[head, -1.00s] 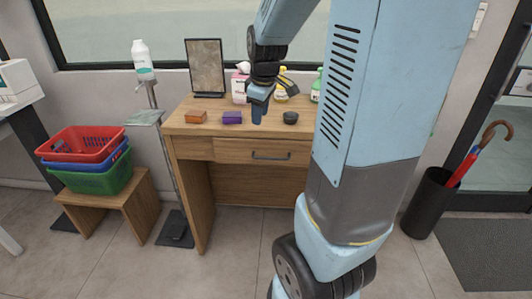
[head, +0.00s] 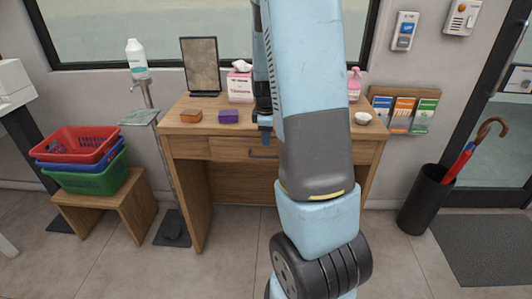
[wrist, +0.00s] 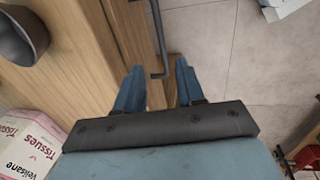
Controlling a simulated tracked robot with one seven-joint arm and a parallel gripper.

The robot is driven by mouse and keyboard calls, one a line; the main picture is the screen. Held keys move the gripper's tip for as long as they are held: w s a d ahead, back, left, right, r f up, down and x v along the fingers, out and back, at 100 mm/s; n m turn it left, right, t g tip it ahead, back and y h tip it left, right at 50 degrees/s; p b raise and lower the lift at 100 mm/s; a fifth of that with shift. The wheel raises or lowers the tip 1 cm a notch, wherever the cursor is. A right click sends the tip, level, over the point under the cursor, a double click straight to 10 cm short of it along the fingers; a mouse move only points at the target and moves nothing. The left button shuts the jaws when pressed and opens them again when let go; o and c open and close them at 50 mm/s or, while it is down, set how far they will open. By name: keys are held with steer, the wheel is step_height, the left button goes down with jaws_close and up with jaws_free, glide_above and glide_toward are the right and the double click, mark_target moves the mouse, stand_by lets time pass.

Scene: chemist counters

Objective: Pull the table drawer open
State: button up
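The wooden table (head: 180,128) stands against the wall under the window. Its drawer front (head: 228,149) looks flush with the frame, so the drawer appears shut. The dark bar handle (head: 262,154) shows only at its left part in the head view; my arm hides the rest. My gripper (head: 265,130) points down at the table's front edge, just above the handle. In the wrist view my gripper (wrist: 160,66) has its two blue fingers apart, with the end of the handle (wrist: 159,45) showing in the gap between them. I cannot tell whether they touch it.
On the tabletop are an orange box (head: 191,116), a purple box (head: 228,116), a framed panel (head: 201,66), a tissue box (head: 240,86) and a white bowl (head: 363,118). Stacked baskets (head: 85,160) stand left, an umbrella bin (head: 425,200) right. Floor in front is clear.

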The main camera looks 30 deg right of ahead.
mark_target(266, 157)
steer(key=f, duration=0.2)
steer(key=w+f, duration=0.1)
steer(key=f, duration=0.2)
steer(key=d+f, duration=0.1)
steer(key=f, duration=0.2)
steer(key=shift+w+f, duration=0.15)
steer(key=shift+f, duration=0.1)
steer(key=shift+c, duration=0.4)
jaws_close()
steer(key=shift+w+a, duration=0.1)
steer(key=shift+a, duration=0.1)
steer(key=shift+d, duration=0.1)
